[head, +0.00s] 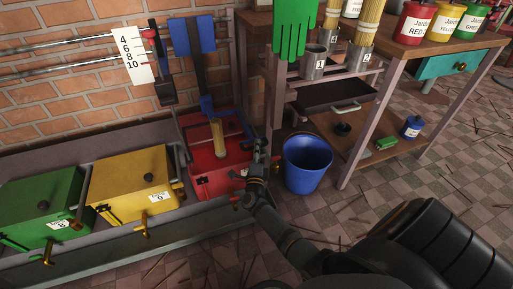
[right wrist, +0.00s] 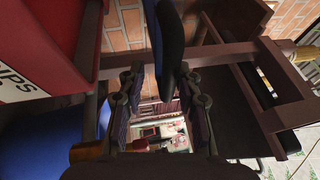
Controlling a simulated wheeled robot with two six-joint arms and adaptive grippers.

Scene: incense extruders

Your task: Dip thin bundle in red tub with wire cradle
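The red tub (head: 215,178) stands at the right end of the tub row, its top open. A thin yellowish bundle (head: 218,138) stands upright at its opening, beneath a blue cradle (head: 207,106) on a dark arm that rises to a blue block (head: 193,36). Whether the bundle's lower end is inside the tub is unclear. My right gripper (head: 260,148) is beside the tub's right edge, apart from the bundle. In the right wrist view its fingers (right wrist: 162,105) are spread, with a dark blue bar (right wrist: 168,45) beyond the gap. My left gripper is not in view.
A yellow tub (head: 130,185) and green tub (head: 40,208) stand to the left. A blue bucket (head: 307,165) is on the floor right of my gripper. A green glove (head: 293,28) hangs at the bench, which holds numbered metal cups (head: 314,64). A number scale (head: 132,55) hangs on rails.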

